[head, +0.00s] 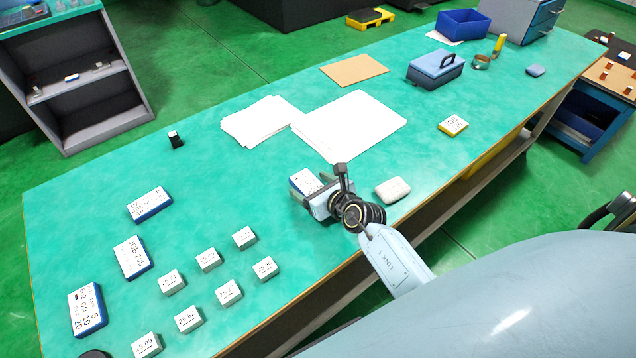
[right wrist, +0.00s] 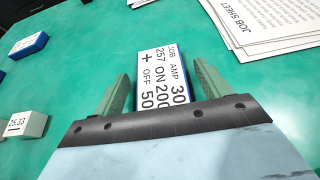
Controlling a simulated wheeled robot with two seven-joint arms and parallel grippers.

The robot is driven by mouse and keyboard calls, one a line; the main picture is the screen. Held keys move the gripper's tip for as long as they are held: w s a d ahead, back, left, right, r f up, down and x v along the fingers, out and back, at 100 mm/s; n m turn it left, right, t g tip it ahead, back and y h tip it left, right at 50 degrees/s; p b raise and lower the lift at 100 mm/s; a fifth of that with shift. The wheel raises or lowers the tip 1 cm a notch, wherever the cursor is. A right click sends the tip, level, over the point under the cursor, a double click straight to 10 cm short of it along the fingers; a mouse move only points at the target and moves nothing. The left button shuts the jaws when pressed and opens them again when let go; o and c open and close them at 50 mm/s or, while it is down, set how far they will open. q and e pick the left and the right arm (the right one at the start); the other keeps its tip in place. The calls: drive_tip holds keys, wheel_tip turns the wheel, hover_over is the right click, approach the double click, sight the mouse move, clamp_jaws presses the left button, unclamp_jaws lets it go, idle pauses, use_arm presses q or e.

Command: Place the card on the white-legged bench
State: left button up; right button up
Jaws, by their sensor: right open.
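A blue-edged card block with a white printed face (head: 304,179) lies on the green bench top (head: 240,190). My right gripper (head: 307,188) is open around it, low over the bench. In the right wrist view the card (right wrist: 163,75), printed "JOB 257", lies between the two spread fingers (right wrist: 160,90), with a gap on each side. Its near end is hidden by the gripper body. I see no white legs on any bench. My left gripper is not in view.
White sheets (head: 350,125) lie beyond the gripper. Several small numbered blocks (head: 172,281) stand at the lower left. A white rounded block (head: 393,190) sits close right of my gripper. A blue toolbox (head: 436,68) and blue bin (head: 463,24) stand farther right.

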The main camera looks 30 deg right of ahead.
drive_tip(key=p+v, duration=0.2)
drive_tip(key=v, duration=1)
drive_tip(key=shift+p, duration=0.3)
drive_tip(key=shift+s, duration=0.1)
